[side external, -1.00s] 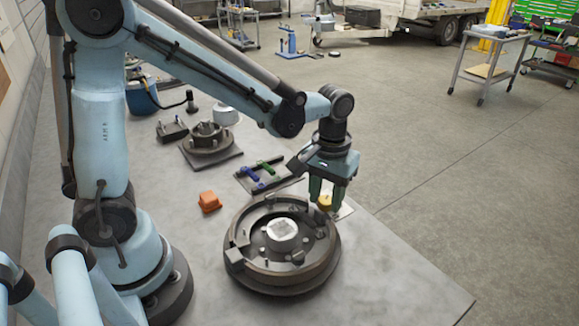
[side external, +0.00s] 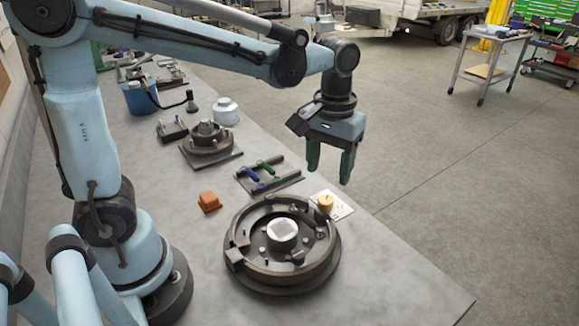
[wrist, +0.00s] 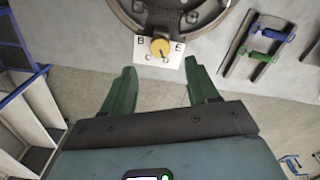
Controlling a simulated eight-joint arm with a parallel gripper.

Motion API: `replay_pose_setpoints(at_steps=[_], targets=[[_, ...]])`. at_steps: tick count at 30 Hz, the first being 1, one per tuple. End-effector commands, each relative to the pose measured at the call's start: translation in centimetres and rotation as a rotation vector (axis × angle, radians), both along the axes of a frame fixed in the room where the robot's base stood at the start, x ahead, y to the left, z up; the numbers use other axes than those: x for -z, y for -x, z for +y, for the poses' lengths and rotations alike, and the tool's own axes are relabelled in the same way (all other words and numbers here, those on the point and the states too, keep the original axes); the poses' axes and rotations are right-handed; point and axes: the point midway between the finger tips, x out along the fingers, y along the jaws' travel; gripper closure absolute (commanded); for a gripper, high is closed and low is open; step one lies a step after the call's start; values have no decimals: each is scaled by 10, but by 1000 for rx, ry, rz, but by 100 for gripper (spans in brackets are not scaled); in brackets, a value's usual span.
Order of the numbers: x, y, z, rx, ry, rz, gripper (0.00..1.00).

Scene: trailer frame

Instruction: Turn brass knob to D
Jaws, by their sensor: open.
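The brass knob (side external: 325,203) stands on a white letter plate (side external: 340,207) on the bench, beside the round drum assembly. In the wrist view the knob (wrist: 160,47) sits among the printed letters B, C, D and E on the plate (wrist: 139,51). A dark line on the knob appears to point toward the D. My gripper (side external: 330,172) is open and empty, raised above the bench and clear of the knob. In the wrist view its green fingers (wrist: 159,68) are spread apart, with the knob beyond them and nothing between them.
The drum assembly (side external: 247,268) lies close against the plate. A rack with blue and green handles (side external: 281,184), an orange block (side external: 209,202) and a hub on a base (side external: 207,138) stand further back. The bench's right edge is near the plate.

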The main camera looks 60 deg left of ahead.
Motion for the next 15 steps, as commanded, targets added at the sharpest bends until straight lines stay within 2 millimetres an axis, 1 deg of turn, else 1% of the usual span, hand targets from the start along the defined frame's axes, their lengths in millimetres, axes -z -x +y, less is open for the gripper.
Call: replay_pose_setpoints(at_steps=[1, 6, 10, 15], targets=[[-8, 0, 0, 0, 0, 0, 41], [-30, 0, 0, 0, 0, 0, 41], [-41, 0, 0, 0, 0, 0, 41], [-47, 0, 0, 0, 0, 0, 41]])
